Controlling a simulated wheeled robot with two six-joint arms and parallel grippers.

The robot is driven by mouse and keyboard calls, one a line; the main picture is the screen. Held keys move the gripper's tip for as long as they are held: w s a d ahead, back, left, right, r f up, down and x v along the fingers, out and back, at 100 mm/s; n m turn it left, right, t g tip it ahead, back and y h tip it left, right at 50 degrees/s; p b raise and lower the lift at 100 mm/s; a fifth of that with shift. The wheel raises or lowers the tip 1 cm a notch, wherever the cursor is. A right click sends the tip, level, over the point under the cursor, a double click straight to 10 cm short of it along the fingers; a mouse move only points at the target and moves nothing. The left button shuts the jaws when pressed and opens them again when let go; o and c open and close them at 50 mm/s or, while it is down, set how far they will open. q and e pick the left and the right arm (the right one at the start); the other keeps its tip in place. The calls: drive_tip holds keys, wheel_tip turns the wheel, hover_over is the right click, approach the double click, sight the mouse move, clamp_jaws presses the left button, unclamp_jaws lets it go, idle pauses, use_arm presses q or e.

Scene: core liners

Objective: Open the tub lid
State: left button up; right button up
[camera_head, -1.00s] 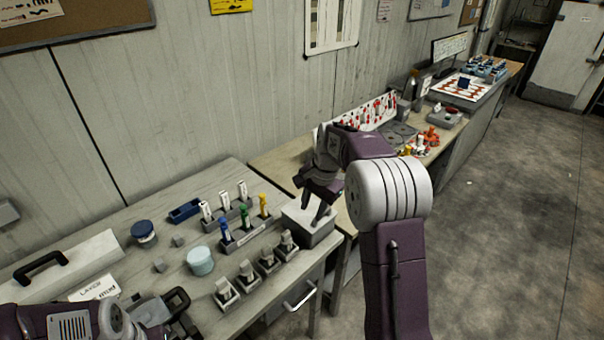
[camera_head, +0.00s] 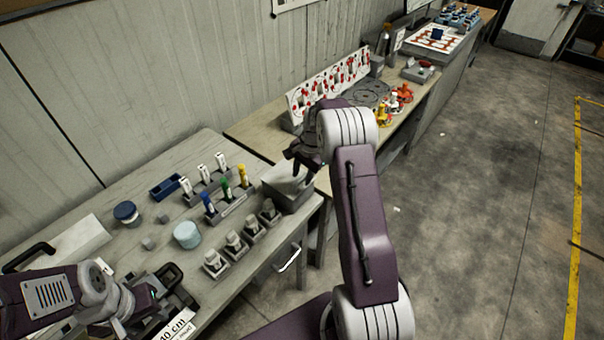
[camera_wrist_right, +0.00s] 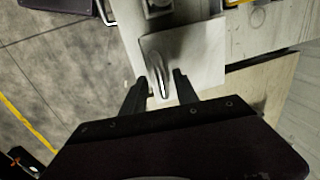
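The tub (camera_head: 291,201) is a grey box at the right front corner of the near bench. Its pale lid (camera_head: 283,178) is on top, partly hidden by my right gripper (camera_head: 300,168). In the right wrist view the tub lid (camera_wrist_right: 185,48) has a narrow, shiny raised handle (camera_wrist_right: 158,75). My right gripper (camera_wrist_right: 160,84) is open there, with one dark finger on each side of the handle's near end and visible gaps. I cannot tell whether the lid is lifted. My left gripper (camera_head: 160,290) is low at the left over the bench, its fingers unclear.
Grey holders (camera_head: 240,243) stand along the bench front, beside a pale blue jar (camera_head: 187,234). Coloured markers (camera_head: 225,190) stand behind. A blue-lidded jar (camera_head: 126,213) and blue tray (camera_head: 165,188) are further left. A second bench (camera_head: 262,130) lies beyond the tub.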

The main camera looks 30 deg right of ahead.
drive_tip(key=shift+f, duration=0.15)
drive_tip(key=shift+w+f, duration=0.1)
drive_tip(key=shift+w, duration=0.1)
clamp_jaws()
drive_tip(key=shift+f, duration=0.1)
idle(1.1)
